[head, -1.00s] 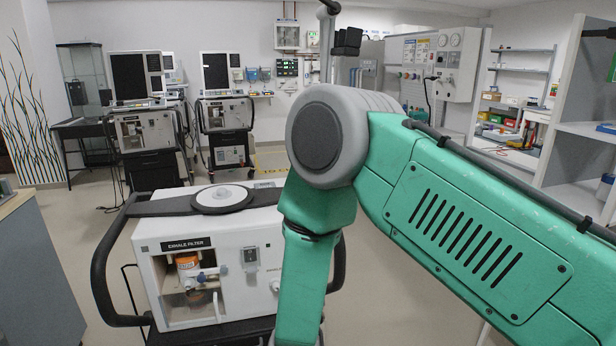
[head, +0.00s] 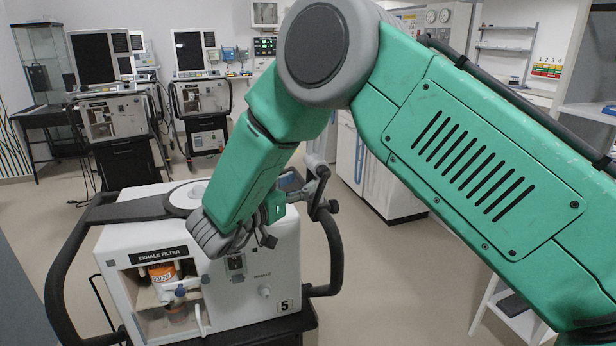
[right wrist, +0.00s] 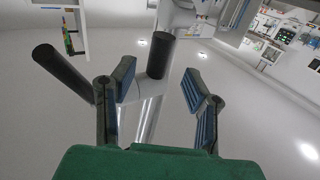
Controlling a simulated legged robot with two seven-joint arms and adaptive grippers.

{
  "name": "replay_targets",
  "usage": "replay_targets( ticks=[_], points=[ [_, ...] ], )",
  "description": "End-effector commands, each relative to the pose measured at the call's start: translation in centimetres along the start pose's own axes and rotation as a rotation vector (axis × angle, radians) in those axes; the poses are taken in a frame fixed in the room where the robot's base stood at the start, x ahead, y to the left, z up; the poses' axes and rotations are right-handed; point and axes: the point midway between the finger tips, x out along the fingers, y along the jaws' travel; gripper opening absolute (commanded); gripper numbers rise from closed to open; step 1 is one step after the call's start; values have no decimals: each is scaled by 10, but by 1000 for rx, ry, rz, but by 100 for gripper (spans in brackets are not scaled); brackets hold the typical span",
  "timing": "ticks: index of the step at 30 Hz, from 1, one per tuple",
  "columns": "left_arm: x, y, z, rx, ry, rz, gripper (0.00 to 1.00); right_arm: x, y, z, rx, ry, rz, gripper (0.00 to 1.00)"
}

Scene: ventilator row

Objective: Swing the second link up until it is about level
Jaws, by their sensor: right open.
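In the right wrist view a pale metal tube (right wrist: 148,118) with a grey block and a black upright cylinder (right wrist: 161,56) shows between my finger pads. A second black cylinder (right wrist: 62,76) slants in at the left. I cannot tell which piece is the second link, or whether the tube lies between or beyond the pads. My right gripper (head: 325,187) is open beside the front ventilator (head: 230,295), partly hidden by my green forearm; its blue-padded fingers (right wrist: 160,88) stand apart. No contact with the tube is clear. My left gripper is out of view.
A dark flat bar (head: 125,208) with a pale disc (head: 184,197) lies on the ventilator's top. Black handle bars (head: 335,255) flank it. Two more ventilators (head: 115,120) (head: 203,97) stand behind. Floor to the right of the front ventilator is open.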

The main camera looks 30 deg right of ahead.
Motion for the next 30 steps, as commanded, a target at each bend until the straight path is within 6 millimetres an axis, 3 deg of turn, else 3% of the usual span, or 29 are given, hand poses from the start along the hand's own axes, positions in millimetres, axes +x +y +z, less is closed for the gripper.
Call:
replay_targets(
  ticks=[7,19,20,23,30],
  points=[
    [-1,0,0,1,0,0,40,33,-1,-1,-1,3,1,42],
    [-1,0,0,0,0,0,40,42,-1,-1,-1,3,-2,42],
    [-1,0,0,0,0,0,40,42,-1,-1,0,3,-1,38],
    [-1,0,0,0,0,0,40,43,-1,-1,0,2,-1,3],
    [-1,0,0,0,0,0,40,42,-2,-1,2,0,-1,0]
  ],
)
